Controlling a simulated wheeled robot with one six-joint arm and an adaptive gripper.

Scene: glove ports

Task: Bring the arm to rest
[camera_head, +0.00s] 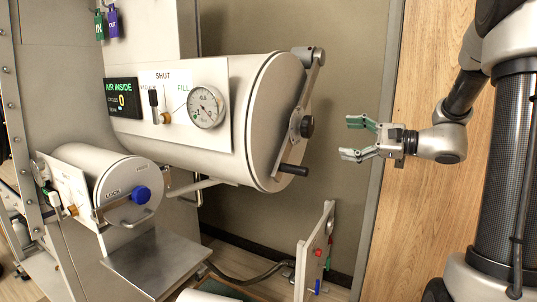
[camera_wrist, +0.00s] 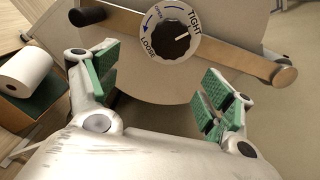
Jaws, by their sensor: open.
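My gripper (camera_head: 362,138) is open and empty, its green-padded fingers pointing left in the head view. It hangs in the air to the right of the large cylinder's round door (camera_head: 275,125), apart from it. In the wrist view my gripper (camera_wrist: 160,92) shows its two fingers spread wide with nothing between them. Beyond them is the door's dark knob (camera_wrist: 168,41) on a dial marked TIGHT and LOOSE. My arm (camera_head: 455,110) is bent, reaching left from its column.
The door's clamp bar (camera_head: 303,100) and black handle (camera_head: 293,169) stick out toward my gripper. A smaller cylinder (camera_head: 125,190) with a blue knob sits lower left, above a metal shelf (camera_head: 155,262). A panel with red and blue parts (camera_head: 315,255) stands below. A white roll (camera_wrist: 25,72) lies left.

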